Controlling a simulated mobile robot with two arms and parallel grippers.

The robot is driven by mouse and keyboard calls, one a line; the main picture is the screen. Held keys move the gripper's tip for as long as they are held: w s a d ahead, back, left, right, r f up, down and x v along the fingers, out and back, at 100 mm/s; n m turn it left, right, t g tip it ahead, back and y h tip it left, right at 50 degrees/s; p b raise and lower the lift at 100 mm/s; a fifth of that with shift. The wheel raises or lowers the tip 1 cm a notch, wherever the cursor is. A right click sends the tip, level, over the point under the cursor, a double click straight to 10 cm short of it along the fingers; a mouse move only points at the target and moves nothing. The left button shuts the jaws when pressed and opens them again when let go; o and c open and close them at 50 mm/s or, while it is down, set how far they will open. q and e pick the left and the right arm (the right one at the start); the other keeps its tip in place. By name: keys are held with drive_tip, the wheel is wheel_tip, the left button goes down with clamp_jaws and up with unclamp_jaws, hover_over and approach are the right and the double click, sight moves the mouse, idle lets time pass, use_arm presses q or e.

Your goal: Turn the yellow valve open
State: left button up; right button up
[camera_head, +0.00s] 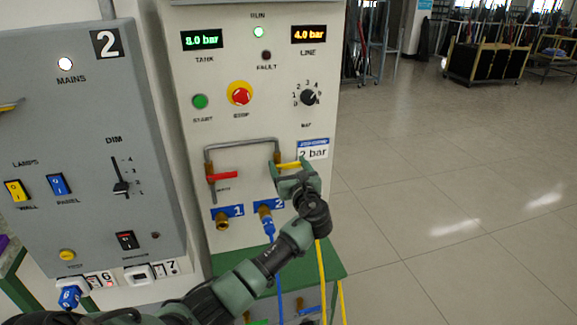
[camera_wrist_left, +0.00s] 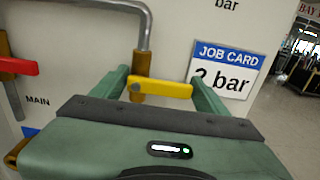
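The yellow valve handle (camera_head: 288,166) lies roughly horizontal on its brass fitting at the right end of the grey pipe (camera_head: 240,142). In the left wrist view the yellow handle (camera_wrist_left: 162,89) lies between the two green fingers of my left gripper (camera_wrist_left: 163,80). The fingers stand apart, one at each end of the handle, with small gaps seeming to show. In the head view my left gripper (camera_head: 289,172) is at the handle, partly covering the valve. My right gripper is in neither view.
A red handle (camera_head: 222,176) sits on the pipe's left leg. A job card (camera_head: 313,149) reading 2 bar is close right of the valve. Below are ports 1 and 2 with a blue hose (camera_head: 269,228). Open floor lies to the right.

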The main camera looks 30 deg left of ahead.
sight(276, 153)
use_arm(q)
drive_tip(key=c, duration=0.8)
drive_tip(key=shift+n, duration=0.3)
drive_tip(key=n, duration=0.1)
drive_tip(key=n+b, duration=0.1)
drive_tip(key=shift+r+n, duration=0.25)
drive_tip(key=shift+n, duration=0.15)
drive_tip(key=n, duration=0.1)
drive_tip(key=n+b, duration=0.1)
drive_tip(key=n, duration=0.1)
drive_tip(key=shift+s+a+r+n, duration=0.15)
drive_tip(key=shift+s+r+n, duration=0.05)
drive_tip(key=shift+r+n, duration=0.1)
drive_tip(key=n+b, duration=0.2)
drive_tip(key=n, duration=0.1)
drive_tip(key=n+b, duration=0.1)
drive_tip(key=n, duration=0.1)
drive_tip(key=shift+s+a+r, duration=0.3)
drive_tip(key=shift+s+a, duration=0.05)
drive_tip(key=shift+s, duration=0.05)
drive_tip(key=n+b, duration=0.1)
drive_tip(key=n, duration=0.1)
drive_tip(key=n+b, duration=0.1)
drive_tip(key=n, duration=0.1)
drive_tip(key=s+n+b, duration=0.1)
drive_tip(key=shift+a+r+n, duration=0.2)
drive_tip(key=shift+a+n, duration=0.2)
drive_tip(key=shift+b, duration=0.3)
